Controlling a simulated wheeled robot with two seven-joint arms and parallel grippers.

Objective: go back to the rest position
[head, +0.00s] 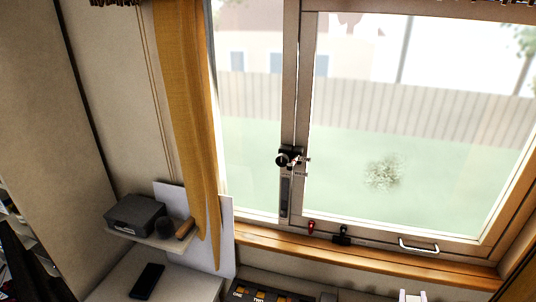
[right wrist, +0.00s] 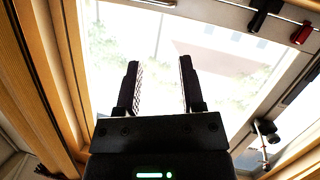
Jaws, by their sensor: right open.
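My right gripper (right wrist: 158,68) shows in the right wrist view. Its two dark fingers stand wide apart with nothing between them. Behind the fingers is the bright window pane, and no finger visibly touches anything. In the head view a small pale shape cut off at the bottom edge, right of centre, cannot be clearly made out as a gripper. My left gripper is not recognisable in either view.
A framed window (head: 400,130) fills the right, with a black latch (head: 289,157), a white handle (head: 418,245) and a wooden sill (head: 330,252). A yellow curtain (head: 190,110) hangs left. A grey box (head: 135,214) sits on a small shelf above a black phone (head: 147,281).

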